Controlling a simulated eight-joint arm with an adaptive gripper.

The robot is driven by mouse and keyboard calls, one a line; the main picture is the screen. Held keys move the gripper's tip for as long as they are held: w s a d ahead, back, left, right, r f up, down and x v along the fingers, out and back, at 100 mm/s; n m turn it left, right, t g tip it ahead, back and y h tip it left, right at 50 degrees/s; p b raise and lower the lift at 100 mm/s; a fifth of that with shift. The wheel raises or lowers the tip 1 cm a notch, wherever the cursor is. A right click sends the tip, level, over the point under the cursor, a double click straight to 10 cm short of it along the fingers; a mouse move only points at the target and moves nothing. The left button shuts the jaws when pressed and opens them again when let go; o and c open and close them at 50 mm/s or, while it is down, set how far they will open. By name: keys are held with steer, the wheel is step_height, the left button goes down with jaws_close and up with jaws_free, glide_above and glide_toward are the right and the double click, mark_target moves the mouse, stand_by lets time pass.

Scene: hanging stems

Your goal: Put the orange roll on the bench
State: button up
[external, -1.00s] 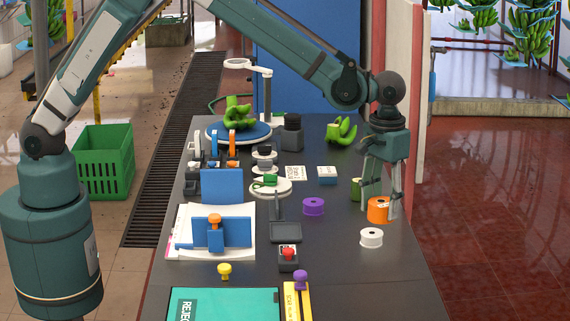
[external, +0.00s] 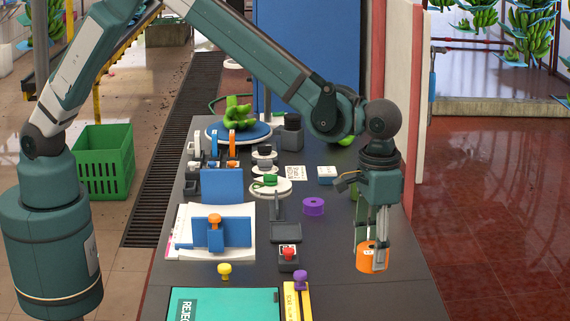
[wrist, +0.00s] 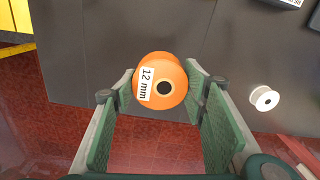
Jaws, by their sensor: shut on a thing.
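The orange roll (external: 371,258), labelled "12 mm", is between the fingers of my gripper (external: 372,248), which is shut on it. In the external view it is at the right front part of the dark bench (external: 345,290). In the wrist view the orange roll (wrist: 161,79) shows its label and dark centre hole, with a finger of my gripper (wrist: 163,84) on each side. It overlaps the bench edge there. I cannot tell whether its underside touches the bench.
A white roll (wrist: 264,98) stands on the bench right of my gripper in the wrist view; my gripper hides it externally. A purple roll (external: 313,207) stands farther back. A red-knobbed block (external: 288,257) is to the left. Bare bench lies in front.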

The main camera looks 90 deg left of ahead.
steer(key=shift+d, duration=0.1)
stand_by(0.3)
glide_above(368, 303)
steer(key=shift+d+f, duration=0.1)
steer(key=shift+f, duration=3)
steer(key=shift+f, duration=0.15)
steer(key=shift+f, duration=1.75)
steer(key=shift+f+b, duration=0.15)
steer(key=shift+b, duration=0.15)
steer(key=o, duration=0.9)
steer(key=shift+o, duration=0.2)
step_height(368, 303, up, 12)
steer(key=shift+r+p, duration=0.2)
steer(key=shift+p, duration=0.15)
